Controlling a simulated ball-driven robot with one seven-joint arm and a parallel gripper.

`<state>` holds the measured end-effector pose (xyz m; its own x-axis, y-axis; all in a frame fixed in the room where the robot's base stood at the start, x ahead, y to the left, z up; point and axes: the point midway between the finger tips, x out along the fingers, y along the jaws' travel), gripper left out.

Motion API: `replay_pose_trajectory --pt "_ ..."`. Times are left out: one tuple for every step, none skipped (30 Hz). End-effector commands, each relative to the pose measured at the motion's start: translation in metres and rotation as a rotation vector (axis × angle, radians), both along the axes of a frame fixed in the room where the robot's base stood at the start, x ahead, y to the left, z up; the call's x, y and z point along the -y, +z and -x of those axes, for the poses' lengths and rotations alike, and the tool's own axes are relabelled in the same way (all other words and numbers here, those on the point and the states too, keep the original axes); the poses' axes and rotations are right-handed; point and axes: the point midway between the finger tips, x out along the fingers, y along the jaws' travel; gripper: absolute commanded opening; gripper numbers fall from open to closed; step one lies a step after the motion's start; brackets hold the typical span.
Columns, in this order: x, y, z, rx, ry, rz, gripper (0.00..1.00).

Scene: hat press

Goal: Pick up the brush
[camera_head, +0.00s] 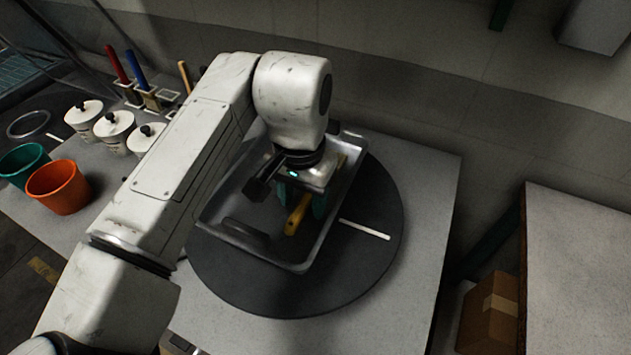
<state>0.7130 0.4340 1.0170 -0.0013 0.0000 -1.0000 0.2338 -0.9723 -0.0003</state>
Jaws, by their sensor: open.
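A yellow-handled tool, which looks like the brush (293,222), lies in a shallow metal tray (300,266) on a round dark turntable (330,290). Only part of its handle shows; the rest is hidden behind my gripper. My gripper (301,203) points down into the tray, with its teal fingers apart, one on each side of the yellow handle in this view. I cannot tell whether the fingers touch it or how far above the tray floor they are. A dark object (245,230) lies at the tray's left side.
Several white lidded pots (115,124) stand at the upper left, with an orange bucket (58,188) and a green bucket (22,163) nearby. Red, blue and wooden handles (137,68) stand in holders behind. The table's right side is clear; a cardboard box (487,318) sits lower right.

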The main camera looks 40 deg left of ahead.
Motion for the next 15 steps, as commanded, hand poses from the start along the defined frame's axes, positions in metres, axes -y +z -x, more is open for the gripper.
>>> replay_pose_trajectory --pt "0.0000 0.0000 0.0000 0.000 0.000 0.000 0.53" --pt "0.0000 0.0000 0.0000 0.000 0.000 0.000 0.53" --pt "0.0000 0.0000 0.0000 0.000 0.000 0.000 0.53" --pt "0.0000 0.0001 0.0000 0.000 0.000 0.000 0.51" --pt "0.0001 0.0001 0.0000 0.000 0.000 0.000 0.48" --pt "0.0001 0.0002 0.0000 0.000 0.000 0.000 0.45" --pt "0.0001 0.0002 -0.0001 0.000 0.000 0.000 0.42" --pt "0.0001 0.0003 -0.0001 0.000 0.000 0.000 0.39" --pt "0.0001 0.0003 -0.0001 0.000 0.000 0.000 0.35" --pt "0.0001 0.0003 -0.0001 0.000 0.000 0.000 0.32" --pt "0.0001 0.0004 -0.0001 0.000 0.000 0.000 0.29" --pt "0.0001 0.0004 -0.0001 0.000 0.000 0.000 0.25" --pt "0.0001 0.0004 -0.0001 0.000 0.000 0.000 0.23" --pt "0.0002 0.0004 -0.0001 0.000 0.000 0.000 0.20" --pt "0.0002 0.0004 -0.0001 0.001 0.000 0.000 0.16"
